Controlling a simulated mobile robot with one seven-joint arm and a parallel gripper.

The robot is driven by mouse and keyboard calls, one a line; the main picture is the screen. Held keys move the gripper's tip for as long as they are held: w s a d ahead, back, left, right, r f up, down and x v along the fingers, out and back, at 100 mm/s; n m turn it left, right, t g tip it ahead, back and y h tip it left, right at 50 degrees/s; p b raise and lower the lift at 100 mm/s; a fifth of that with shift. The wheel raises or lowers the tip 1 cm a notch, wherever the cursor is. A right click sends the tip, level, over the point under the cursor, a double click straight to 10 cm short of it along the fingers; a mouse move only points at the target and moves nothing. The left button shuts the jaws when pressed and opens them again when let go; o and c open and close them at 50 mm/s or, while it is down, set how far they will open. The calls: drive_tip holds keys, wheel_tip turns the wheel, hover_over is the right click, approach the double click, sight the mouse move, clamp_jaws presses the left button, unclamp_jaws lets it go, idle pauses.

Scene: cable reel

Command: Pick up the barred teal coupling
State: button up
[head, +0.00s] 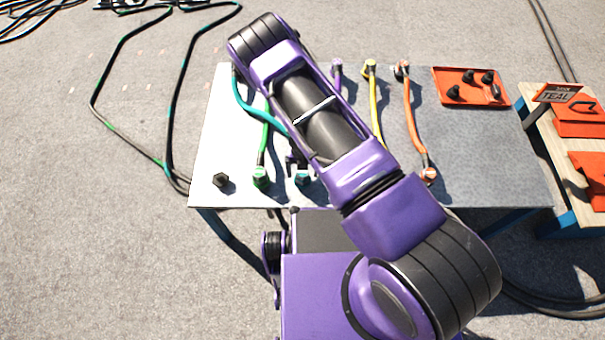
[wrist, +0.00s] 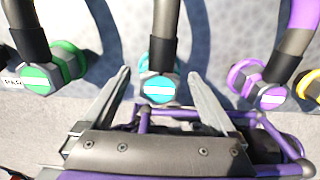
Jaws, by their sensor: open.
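The teal coupling (wrist: 158,86) has a teal collar and a face crossed by a white bar, on the end of a dark-sleeved hose. In the wrist view it lies between the two fingers of my gripper (wrist: 159,76), which is open, one finger on each side. I see no finger closed on it. In the head view the teal coupling (head: 302,179) is at the table's near edge, and my arm hides most of my gripper and part of the teal hose (head: 244,107).
A green coupling (wrist: 45,78) sits left and a purple coupling (wrist: 262,88) right, both barred. Yellow (head: 374,100) and orange (head: 409,105) hoses lie further right. The table's right front is clear.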

drive_tip(key=shift+f, duration=0.45)
clamp_jaws()
